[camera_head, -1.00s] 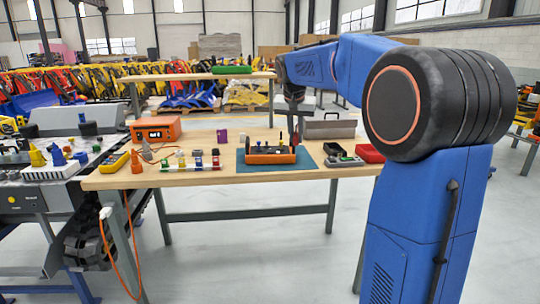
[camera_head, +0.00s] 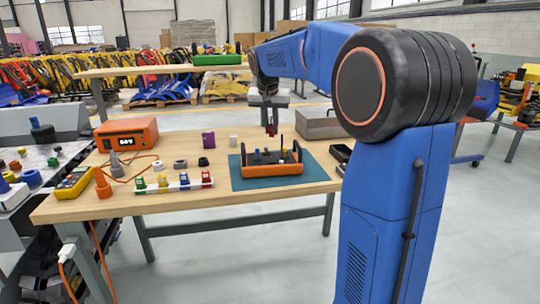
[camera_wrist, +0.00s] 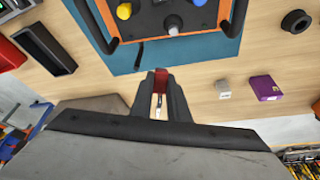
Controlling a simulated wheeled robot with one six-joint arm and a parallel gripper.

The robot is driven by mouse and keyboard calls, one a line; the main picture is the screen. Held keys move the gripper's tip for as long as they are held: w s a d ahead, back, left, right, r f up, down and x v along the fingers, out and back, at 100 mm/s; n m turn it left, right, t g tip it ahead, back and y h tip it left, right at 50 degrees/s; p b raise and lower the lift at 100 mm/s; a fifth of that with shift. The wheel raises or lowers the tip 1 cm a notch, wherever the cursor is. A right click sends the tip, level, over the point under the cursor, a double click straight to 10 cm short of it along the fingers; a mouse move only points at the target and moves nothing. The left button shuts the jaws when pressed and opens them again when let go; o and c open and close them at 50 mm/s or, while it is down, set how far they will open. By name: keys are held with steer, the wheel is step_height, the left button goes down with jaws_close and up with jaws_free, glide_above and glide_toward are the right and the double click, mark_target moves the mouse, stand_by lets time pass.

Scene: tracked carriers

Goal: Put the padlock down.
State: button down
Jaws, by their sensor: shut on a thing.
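My gripper (camera_head: 270,126) is shut on a small red padlock (camera_wrist: 161,80). The padlock sits between the dark fingertips (camera_wrist: 160,88), and a bit of pale metal shows between the fingers in the wrist view. In the head view the gripper points down near the back edge of the orange-framed control box (camera_head: 272,170), over the workbench (camera_head: 110,207). The box stands on a teal mat (camera_head: 240,183). In the wrist view the padlock appears beside the box, over or near the mat's edge; its height above the surface is hard to tell.
A rack with green, yellow, blue and red blocks (camera_head: 207,179) stands at the left front. A purple box (camera_head: 208,140), a small grey block (camera_head: 233,141) and dark rings lie behind. A grey metal bin (camera_head: 318,124) stands right of the gripper. Bare wood lies between them.

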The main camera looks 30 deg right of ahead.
steer(key=shift+f, duration=4.1)
steer(key=shift+f, duration=0.1)
steer(key=c, duration=2)
jaws_free()
steer(key=v, duration=1.2)
steer(key=shift+s, duration=0.1)
